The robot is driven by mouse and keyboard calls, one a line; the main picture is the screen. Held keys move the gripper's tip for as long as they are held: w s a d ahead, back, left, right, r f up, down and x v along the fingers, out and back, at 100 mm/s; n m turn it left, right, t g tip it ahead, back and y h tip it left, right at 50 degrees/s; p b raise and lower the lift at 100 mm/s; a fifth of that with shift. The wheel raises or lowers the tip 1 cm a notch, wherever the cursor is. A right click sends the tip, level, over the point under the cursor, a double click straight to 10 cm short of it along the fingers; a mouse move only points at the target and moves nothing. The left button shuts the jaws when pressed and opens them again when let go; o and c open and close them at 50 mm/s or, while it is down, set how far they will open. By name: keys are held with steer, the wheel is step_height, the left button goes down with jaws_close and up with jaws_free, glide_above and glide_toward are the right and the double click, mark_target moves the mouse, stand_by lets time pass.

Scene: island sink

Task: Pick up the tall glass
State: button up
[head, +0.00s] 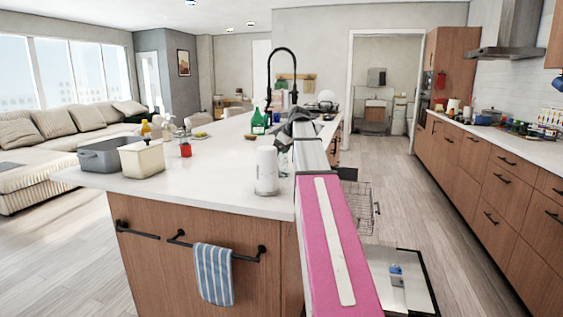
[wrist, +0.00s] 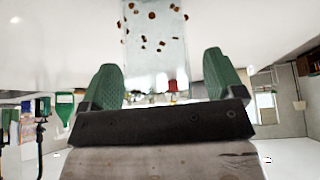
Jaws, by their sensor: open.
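The tall glass (wrist: 156,58) is clear with small brown spots. My gripper (wrist: 160,80) is open, with a green finger on each side of the glass and a visible gap to each. I cannot tell how deep the glass is between the fingers. In the head view my gripper (head: 297,118) is over the island counter, partly hidden by my arm. The glass cannot be made out clearly there.
A white canister (head: 266,172) stands at the counter's near right edge. A cream box (head: 142,160), grey basin (head: 100,156), red cup (head: 186,150) and green bottle (head: 258,122) are on the island (head: 215,183). A black faucet (head: 270,75) rises behind. An open dishwasher door (head: 415,275) lies right.

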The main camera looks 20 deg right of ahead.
steer(key=c, duration=1.1)
